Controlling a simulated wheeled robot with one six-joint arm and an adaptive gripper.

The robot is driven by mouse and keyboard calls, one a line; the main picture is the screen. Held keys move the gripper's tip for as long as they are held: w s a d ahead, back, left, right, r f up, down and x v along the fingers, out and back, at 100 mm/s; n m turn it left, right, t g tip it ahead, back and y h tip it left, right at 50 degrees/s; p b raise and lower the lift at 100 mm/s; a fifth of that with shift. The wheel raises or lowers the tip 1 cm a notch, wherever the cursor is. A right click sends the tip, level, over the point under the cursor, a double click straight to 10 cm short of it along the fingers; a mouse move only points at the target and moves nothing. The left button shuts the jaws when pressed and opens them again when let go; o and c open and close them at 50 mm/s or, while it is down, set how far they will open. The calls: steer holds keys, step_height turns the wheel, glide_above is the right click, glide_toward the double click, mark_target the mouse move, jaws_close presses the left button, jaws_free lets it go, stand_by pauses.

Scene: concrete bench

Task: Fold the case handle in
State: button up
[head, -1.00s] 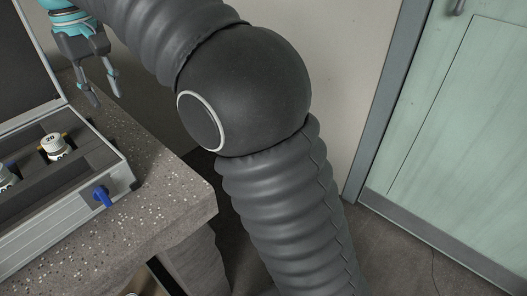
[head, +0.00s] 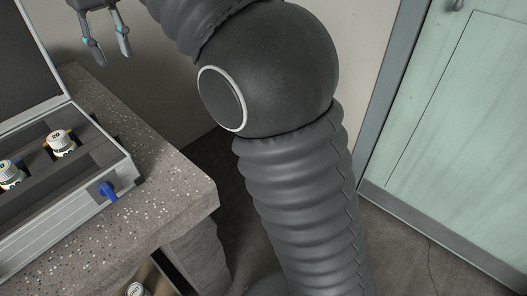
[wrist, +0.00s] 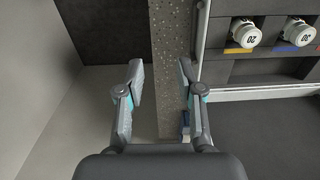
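The open silver case (head: 62,222) stands on the bench, its lid (head: 22,70) raised; the case edge also shows in the wrist view (wrist: 245,92). I cannot make out the handle for certain. My gripper (head: 114,58) is open and empty, above the far end of the bench; its spread fingers show in the wrist view (wrist: 160,66).
White numbered weights (head: 60,143) sit in the case. The speckled bench (head: 165,190) has a free strip right of the case. An open space below holds another white weight (head: 136,289). A pale green door (head: 462,130) stands at the right.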

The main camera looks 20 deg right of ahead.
steer(key=s+d+f+m+t+b, duration=0.2)
steer(key=s+d+f, duration=0.5)
steer(key=d, duration=0.5)
steer(key=s+d+f+m+t+b, duration=0.1)
steer(key=s+d+f+m+b, duration=0.2)
steer(key=s+d+f, duration=0.4)
steer(key=d+f+b, duration=0.1)
steer(key=d+f, duration=0.3)
steer(key=shift+s+d+f+t, duration=0.35)
steer(key=shift+s+f+t, duration=0.05)
steer(key=s+d+f+m+t+p, duration=0.1)
steer(key=s+d+f+p, duration=0.2)
steer(key=s, duration=0.3)
steer(key=shift+d+f, duration=0.35)
steer(key=shift+f, duration=0.5)
steer(key=shift+s, duration=0.1)
stand_by(1.0)
